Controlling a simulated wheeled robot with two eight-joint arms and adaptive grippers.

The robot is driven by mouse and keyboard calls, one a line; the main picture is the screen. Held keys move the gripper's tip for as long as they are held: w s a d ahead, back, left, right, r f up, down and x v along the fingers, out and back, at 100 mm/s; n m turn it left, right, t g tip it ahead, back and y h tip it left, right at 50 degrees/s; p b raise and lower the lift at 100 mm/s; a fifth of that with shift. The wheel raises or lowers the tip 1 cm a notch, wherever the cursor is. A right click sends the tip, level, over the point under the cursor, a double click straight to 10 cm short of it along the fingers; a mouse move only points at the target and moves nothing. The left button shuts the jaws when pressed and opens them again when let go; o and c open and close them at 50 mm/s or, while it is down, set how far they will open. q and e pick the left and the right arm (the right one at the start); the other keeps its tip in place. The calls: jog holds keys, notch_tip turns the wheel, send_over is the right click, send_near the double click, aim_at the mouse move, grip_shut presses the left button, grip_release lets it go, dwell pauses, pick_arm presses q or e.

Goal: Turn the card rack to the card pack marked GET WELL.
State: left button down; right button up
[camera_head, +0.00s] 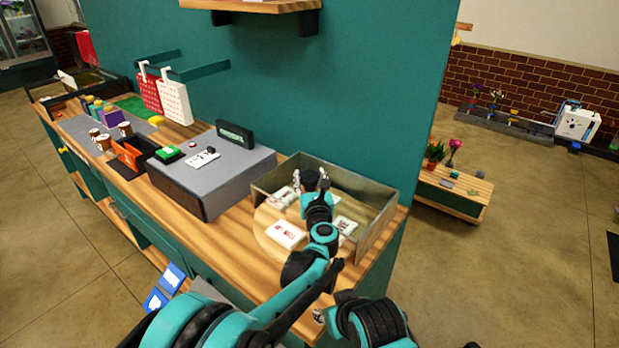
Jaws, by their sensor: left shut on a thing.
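A green wall stands behind.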

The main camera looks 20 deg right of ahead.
pick_arm(q)
jog(key=shift+y, duration=0.3)
dwell(0.4)
jog(key=c, duration=0.6)
grip_release()
notch_tip(320, 180, up, 10)
